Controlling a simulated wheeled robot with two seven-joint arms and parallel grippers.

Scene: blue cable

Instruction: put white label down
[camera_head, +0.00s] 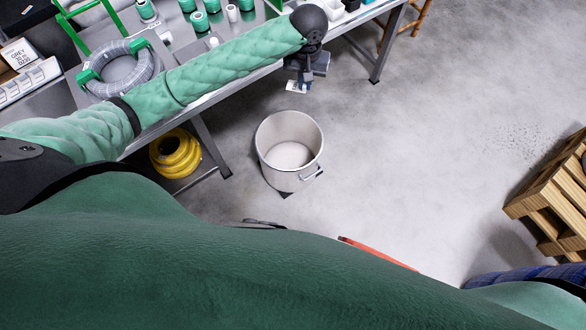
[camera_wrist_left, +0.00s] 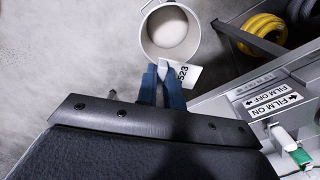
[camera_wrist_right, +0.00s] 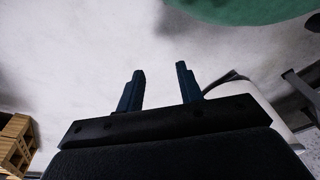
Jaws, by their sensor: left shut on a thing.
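The white label (camera_wrist_left: 187,73), marked "523", is held in my left gripper (camera_wrist_left: 163,70), whose blue fingers are closed on its edge. In the left wrist view the label sticks out to the right of the fingertips and overlaps the near rim of the metal bin in the picture. In the head view the label (camera_head: 296,87) shows as a small white piece under my left gripper (camera_head: 302,78), just off the bench edge. My right gripper (camera_wrist_right: 160,70) is open and empty, with its two blue fingers apart; it does not show in the head view.
A round metal bin (camera_head: 267,172) stands on the floor in front of the bench. The bench (camera_head: 352,30) carries a grey hose coil (camera_head: 140,82) and several green reels. A yellow coil (camera_head: 175,153) lies beneath it. Wooden pallets (camera_head: 558,200) stand right. Open floor lies between.

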